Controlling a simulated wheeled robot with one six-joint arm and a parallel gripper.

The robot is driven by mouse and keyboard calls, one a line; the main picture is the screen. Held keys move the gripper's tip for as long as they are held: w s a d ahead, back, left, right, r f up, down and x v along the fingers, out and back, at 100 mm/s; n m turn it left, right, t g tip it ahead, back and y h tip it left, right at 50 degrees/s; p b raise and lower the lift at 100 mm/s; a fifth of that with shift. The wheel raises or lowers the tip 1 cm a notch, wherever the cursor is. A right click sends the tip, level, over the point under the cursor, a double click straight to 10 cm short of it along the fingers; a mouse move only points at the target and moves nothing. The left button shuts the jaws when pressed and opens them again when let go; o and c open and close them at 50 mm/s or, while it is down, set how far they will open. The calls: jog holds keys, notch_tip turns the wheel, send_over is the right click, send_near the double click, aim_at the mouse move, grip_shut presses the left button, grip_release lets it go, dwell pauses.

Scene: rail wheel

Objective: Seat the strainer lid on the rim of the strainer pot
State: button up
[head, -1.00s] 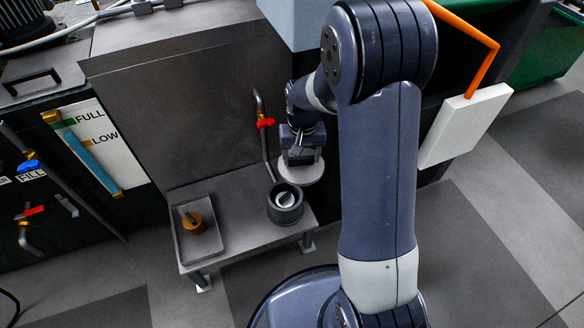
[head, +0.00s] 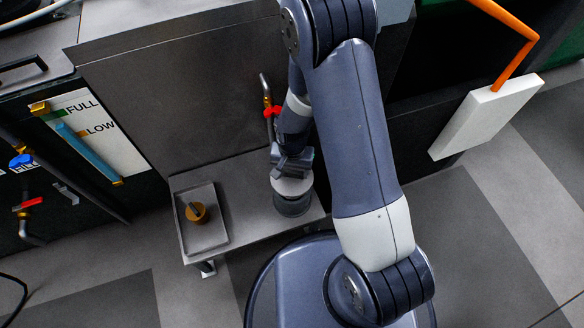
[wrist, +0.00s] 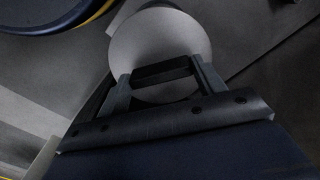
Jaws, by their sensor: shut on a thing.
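The strainer lid (head: 291,186) is a pale round disc. My gripper (head: 289,167) is shut on it, and the lid appears level. In the wrist view the lid (wrist: 160,42) lies beyond and between the fingers of my gripper (wrist: 163,75). The strainer pot (head: 292,205) is a dark round pot on the right part of the low metal bench. In the head view the lid overlaps the pot's top and hides its opening. I cannot tell whether the lid touches the rim or hovers just above it. The pot cannot be made out in the wrist view.
A shallow tray (head: 221,240) with a brass-coloured cap (head: 196,212) sits on the bench (head: 250,190) left of the pot. A pipe with a red valve handle (head: 273,112) rises behind the pot. A white panel (head: 487,118) stands at right.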

aim_at(292, 178)
jog(key=shift+f+b, duration=1.95)
jog(key=shift+f, duration=0.5)
jog(key=shift+f+b, duration=1)
jog(key=shift+b, duration=0.05)
dwell(1.5)
jog(key=o, duration=1.2)
jog(key=shift+r, duration=0.1)
notch_tip(292, 178, up, 11)
jog(key=p, duration=0.4)
